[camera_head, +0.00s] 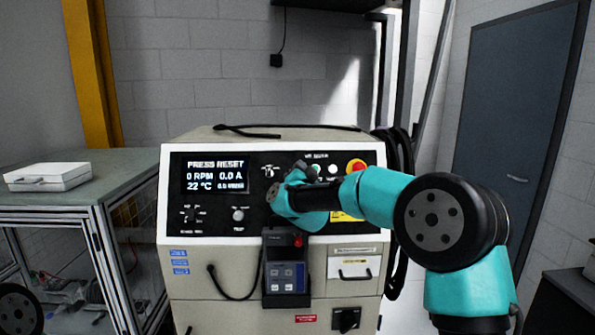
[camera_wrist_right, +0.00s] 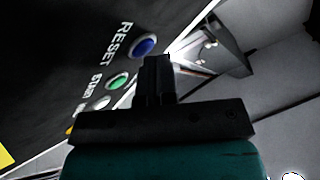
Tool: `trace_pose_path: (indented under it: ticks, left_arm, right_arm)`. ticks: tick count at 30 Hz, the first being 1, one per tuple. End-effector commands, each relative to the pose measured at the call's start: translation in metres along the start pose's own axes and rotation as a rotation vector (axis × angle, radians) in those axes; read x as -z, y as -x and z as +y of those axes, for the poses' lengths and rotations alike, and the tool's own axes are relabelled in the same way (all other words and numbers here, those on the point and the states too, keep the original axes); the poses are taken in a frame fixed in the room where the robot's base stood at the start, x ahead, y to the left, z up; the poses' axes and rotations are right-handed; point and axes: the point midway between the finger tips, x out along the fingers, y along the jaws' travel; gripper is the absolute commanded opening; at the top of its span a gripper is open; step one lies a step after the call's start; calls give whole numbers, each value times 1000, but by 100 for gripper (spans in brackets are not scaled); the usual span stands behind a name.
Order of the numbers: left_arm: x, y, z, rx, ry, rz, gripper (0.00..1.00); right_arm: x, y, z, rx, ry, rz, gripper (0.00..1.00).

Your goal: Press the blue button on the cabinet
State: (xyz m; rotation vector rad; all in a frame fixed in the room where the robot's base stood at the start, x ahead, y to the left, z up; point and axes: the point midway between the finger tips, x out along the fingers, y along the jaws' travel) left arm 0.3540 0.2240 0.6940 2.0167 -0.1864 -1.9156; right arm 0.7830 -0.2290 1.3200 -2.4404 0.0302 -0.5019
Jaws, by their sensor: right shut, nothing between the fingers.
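The cabinet (camera_head: 190,255) is a beige unit with a black control panel (camera_head: 210,215) on its upper front. The blue button (camera_wrist_right: 144,45) shows in the right wrist view beside the word RESET; I cannot make it out in the head view, where my right arm covers part of the panel. My right gripper (camera_head: 308,172) is shut and empty in front of the panel. In the right wrist view its fingertips (camera_wrist_right: 156,60) appear just below and right of the blue button. I cannot tell whether they touch it. My left gripper is out of view.
A green button (camera_wrist_right: 118,81) lies beside the blue one. A red emergency knob (camera_head: 356,166) is to the right. The display (camera_head: 216,175) reads PRESS RESET. A handheld unit (camera_head: 286,270) hangs on the front. A white case (camera_head: 48,177) rests on the left bench.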

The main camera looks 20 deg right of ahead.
Motion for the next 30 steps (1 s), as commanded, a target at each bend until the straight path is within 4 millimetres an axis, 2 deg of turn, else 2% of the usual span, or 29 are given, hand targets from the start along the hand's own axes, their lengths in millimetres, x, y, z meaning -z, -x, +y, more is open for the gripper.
trace_pose_path:
  ticks: [30]
  left_arm:
    - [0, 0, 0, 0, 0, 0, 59]
  right_arm:
    - [6, 8, -6, 0, 0, 0, 0]
